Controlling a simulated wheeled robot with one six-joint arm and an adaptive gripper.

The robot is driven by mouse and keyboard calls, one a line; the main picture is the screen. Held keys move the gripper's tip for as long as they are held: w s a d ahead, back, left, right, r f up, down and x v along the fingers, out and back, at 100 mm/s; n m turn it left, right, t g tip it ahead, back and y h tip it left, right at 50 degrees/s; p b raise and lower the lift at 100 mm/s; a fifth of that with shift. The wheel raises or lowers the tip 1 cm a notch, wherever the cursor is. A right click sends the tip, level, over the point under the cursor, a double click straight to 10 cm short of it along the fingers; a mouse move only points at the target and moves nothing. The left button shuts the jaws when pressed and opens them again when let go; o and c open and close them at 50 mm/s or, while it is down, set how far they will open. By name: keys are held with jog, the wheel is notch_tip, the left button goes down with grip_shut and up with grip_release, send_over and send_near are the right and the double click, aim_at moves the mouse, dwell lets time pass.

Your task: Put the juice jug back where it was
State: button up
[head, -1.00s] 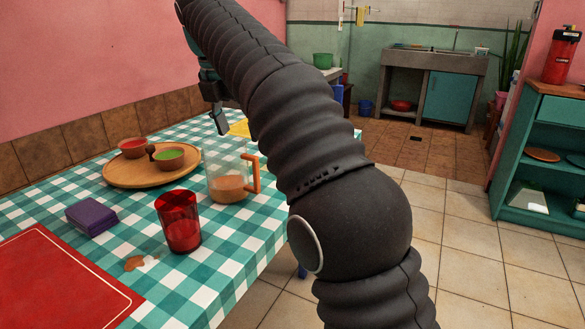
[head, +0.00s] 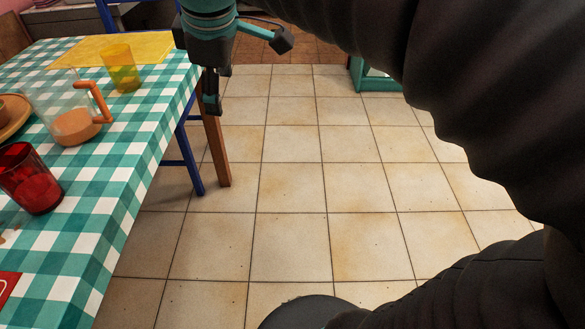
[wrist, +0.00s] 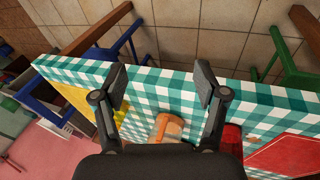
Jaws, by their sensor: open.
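The juice jug (head: 76,125) is clear glass with an orange handle and some orange juice in the bottom. It stands upright on the green-and-white checked table (head: 130,140), between a red glass (head: 32,182) and a yellow glass (head: 121,70). Its handle faces right in the head view. My gripper (head: 212,100) appears at the table's right edge, to the right of the jug and apart from it. In the wrist view its fingers are spread and empty, and the jug (wrist: 168,127) shows low between them. The jug's far side is hidden there.
A yellow placemat (head: 80,48) lies at the table's far end. A red mat (wrist: 285,157) shows near the other end. A blue chair (head: 180,165) stands by the table. Green chairs (wrist: 295,75) show in the wrist view. The tiled floor (head: 300,190) right of the table is clear.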

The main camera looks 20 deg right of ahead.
jog(key=s+d+f+m, duration=0.4)
jog(key=s+f+m, duration=0.2)
jog(key=s+f, duration=0.1)
jog(key=s+d+f+m+t, duration=0.1)
jog(key=s+d+f+m, duration=0.3)
jog(key=s+f+m, duration=0.3)
jog(key=shift+f, duration=0.6)
